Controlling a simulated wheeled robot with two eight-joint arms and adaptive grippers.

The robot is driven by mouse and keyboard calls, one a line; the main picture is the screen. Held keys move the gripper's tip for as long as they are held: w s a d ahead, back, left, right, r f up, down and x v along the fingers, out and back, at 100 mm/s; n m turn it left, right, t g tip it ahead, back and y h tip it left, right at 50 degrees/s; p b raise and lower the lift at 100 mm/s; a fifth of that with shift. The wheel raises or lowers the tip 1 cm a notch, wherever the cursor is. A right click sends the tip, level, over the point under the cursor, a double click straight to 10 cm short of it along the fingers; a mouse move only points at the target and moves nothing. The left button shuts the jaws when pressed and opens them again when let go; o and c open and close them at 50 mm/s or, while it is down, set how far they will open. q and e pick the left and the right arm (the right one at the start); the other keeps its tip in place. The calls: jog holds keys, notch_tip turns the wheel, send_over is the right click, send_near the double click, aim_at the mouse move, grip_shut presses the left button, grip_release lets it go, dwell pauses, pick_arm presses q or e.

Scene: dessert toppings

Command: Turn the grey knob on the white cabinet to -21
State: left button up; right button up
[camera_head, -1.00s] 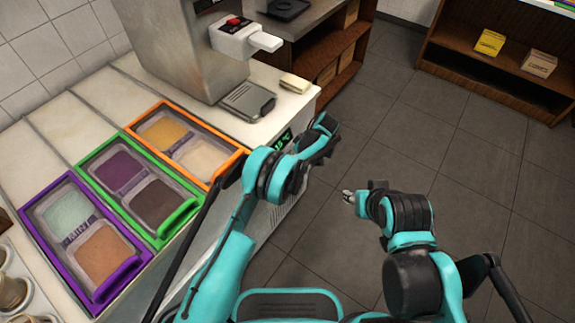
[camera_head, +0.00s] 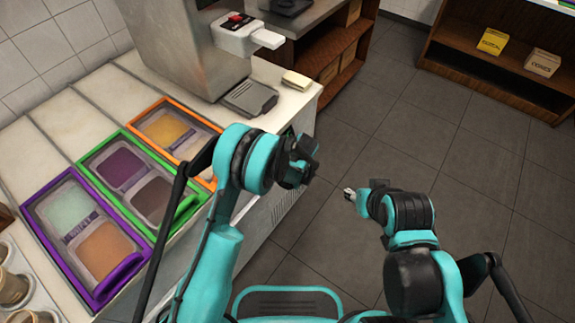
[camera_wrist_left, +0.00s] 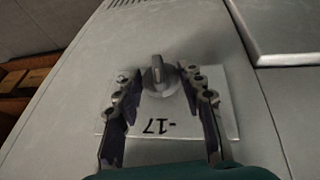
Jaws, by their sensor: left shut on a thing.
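The grey knob (camera_wrist_left: 158,76) is in the left wrist view, on the front of the white cabinet (camera_wrist_left: 75,75). A plate (camera_wrist_left: 215,122) below it reads -17, upside down in this view. My left gripper (camera_wrist_left: 160,82) has one finger on each side of the knob and is shut on it.
Topping trays in purple (camera_head: 45,240), green (camera_head: 120,205) and orange (camera_head: 157,107) frames stand on the counter beside my left arm. A dispenser (camera_head: 185,50) stands behind. Floor on the right is clear up to a brown shelf (camera_head: 455,65).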

dwell(0.4)
pick_arm(q)
jog(key=o, duration=1.2)
jog(key=shift+c, duration=0.2)
jog(key=v, duration=1.2)
jog(key=shift+a, duration=0.1)
jog(key=shift+c, duration=0.2)
